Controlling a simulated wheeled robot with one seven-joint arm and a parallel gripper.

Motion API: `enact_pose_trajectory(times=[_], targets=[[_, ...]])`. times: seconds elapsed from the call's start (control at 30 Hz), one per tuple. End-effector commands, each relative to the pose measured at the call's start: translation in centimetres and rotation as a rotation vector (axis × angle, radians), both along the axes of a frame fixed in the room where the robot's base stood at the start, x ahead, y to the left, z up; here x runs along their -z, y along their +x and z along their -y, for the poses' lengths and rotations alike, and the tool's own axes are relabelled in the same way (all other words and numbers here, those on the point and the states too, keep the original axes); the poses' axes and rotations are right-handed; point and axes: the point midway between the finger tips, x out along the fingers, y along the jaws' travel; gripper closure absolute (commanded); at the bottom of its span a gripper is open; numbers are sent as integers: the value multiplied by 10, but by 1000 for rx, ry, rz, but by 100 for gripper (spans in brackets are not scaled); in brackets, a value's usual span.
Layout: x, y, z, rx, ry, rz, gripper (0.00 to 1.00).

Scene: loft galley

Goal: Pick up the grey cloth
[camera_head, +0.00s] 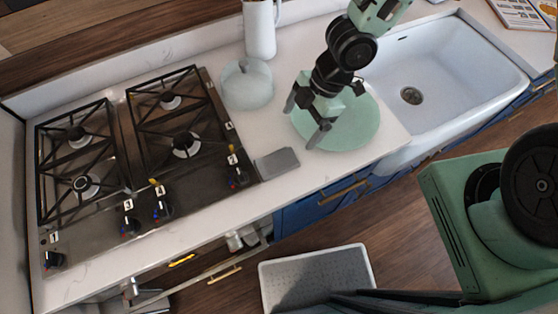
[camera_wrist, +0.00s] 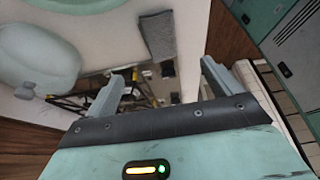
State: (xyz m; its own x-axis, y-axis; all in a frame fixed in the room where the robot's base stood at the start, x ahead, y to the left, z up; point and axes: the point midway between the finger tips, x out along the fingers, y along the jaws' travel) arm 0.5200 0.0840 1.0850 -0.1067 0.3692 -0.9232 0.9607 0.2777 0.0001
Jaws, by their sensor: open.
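The grey cloth (camera_head: 277,163) is a small flat folded piece lying on the white counter, between the stove's right edge and the green plate. It also shows at the top middle of the wrist view (camera_wrist: 158,36), beyond the fingertips and apart from them. My gripper (camera_head: 305,120) is open and empty. In the head view it is over the left part of the green plate, up and to the right of the cloth. Both fingers show in the wrist view (camera_wrist: 163,75), with nothing between them.
The round green plate (camera_head: 352,130) lies right of the cloth. A pale lidded jar (camera_head: 246,86) and a white pitcher (camera_head: 260,30) stand behind. The gas stove (camera_head: 150,150) is left, the white sink (camera_head: 440,65) right. The counter's front edge is close to the cloth.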

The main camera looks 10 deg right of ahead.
Motion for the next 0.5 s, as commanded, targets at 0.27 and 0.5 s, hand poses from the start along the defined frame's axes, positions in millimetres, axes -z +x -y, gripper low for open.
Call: enact_pose_trajectory(times=[0.27, 0.5], targets=[[53, -6, -19, -5, -3, 1, 10], [79, -9, -30, -1, -2, 0, 10]])
